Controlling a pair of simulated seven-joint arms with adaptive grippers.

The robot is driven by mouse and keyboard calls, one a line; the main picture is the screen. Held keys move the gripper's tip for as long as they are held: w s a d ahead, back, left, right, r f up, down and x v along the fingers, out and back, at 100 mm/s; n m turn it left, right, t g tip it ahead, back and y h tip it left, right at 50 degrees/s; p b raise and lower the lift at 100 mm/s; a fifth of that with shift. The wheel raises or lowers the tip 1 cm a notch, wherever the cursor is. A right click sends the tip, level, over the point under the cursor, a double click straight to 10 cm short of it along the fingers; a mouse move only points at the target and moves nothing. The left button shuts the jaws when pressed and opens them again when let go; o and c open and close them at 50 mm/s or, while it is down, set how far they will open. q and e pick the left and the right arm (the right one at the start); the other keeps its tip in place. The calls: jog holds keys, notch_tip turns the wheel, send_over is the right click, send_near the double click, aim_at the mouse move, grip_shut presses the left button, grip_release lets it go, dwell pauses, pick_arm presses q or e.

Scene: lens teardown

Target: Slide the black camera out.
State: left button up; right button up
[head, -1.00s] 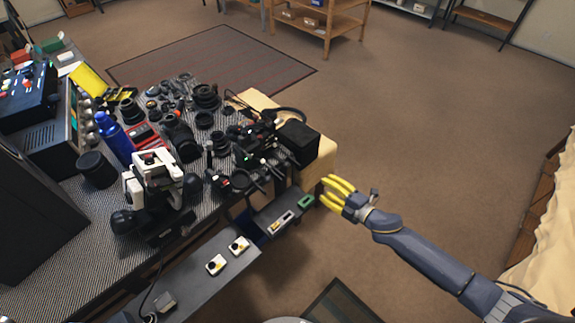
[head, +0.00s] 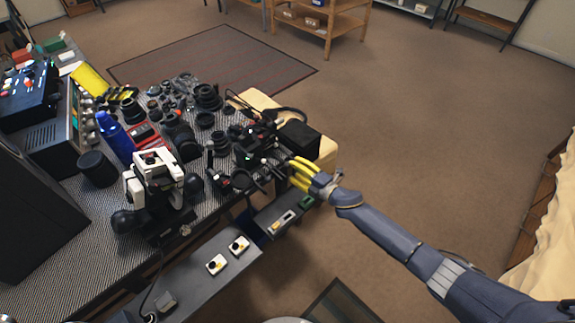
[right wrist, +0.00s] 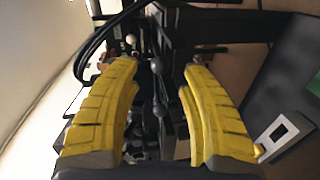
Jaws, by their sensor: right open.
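My right gripper (head: 293,174) has yellow fingers and reaches in from the right over the near right edge of the bench. It is open and apart from anything I can make out as held. In the right wrist view the two yellow fingers (right wrist: 158,70) are spread, with dark rods and small round knobs between and beyond them. A dark camera-like body (head: 183,141) lies among lenses in the middle of the bench, left of the gripper. I cannot tell surely whether it is the black camera, as the dark parts run together. My left gripper is not in view.
A black box (head: 299,141) and dark equipment (head: 252,148) crowd the bench's right end. A white and black device (head: 158,172) and a blue bottle (head: 115,136) stand further left. A grey shelf (head: 205,285) lies below the front edge.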

aim_at(288, 165)
jog(key=shift+x, duration=2.25)
grip_shut()
